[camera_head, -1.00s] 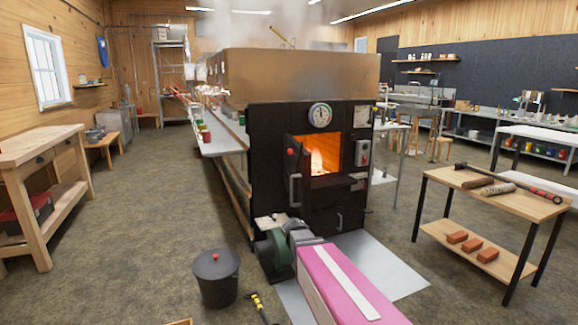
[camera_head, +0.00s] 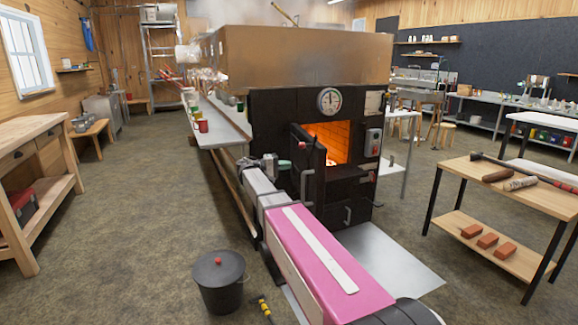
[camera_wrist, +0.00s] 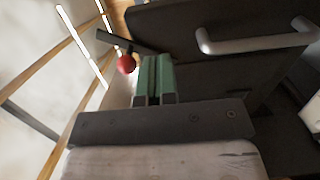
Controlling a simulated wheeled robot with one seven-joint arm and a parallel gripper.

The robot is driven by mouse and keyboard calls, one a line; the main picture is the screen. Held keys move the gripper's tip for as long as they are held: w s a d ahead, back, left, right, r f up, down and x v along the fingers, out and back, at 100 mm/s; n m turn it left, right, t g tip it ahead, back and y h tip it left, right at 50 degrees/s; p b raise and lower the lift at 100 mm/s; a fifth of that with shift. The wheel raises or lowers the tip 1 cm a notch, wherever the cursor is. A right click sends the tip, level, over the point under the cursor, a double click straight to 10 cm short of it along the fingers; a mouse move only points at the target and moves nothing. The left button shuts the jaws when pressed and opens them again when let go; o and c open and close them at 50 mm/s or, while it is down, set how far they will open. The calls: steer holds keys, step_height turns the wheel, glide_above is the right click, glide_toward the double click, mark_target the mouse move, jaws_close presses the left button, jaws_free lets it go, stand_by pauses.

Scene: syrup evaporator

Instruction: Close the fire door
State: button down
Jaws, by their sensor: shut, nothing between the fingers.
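The black fire door (camera_head: 314,170) stands ajar on the front of the evaporator, angled out from the left side of the glowing firebox opening (camera_head: 333,140). Its pale bar handle (camera_head: 306,186) is on the outer face; a grey bar handle also shows in the wrist view (camera_wrist: 258,42). A red knob (camera_head: 302,144) shows near the door's top, and a red knob on a dark rod is close by my fingers in the wrist view (camera_wrist: 126,63). My gripper (camera_head: 285,163) is shut and empty, left of the door at its outer-face side. Whether it touches the door, I cannot tell.
A black lidded bucket (camera_head: 219,280) stands on the floor at front left. A metal sheet (camera_head: 400,262) lies before the evaporator. A tool table (camera_head: 497,185) stands at right, a wooden workbench (camera_head: 35,150) at left. The left floor aisle is mostly clear.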

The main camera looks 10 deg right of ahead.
mark_target(318, 162)
steer(key=d, duration=1.2)
steer(key=shift+w, duration=0.15)
steer(key=shift+a, duration=0.1)
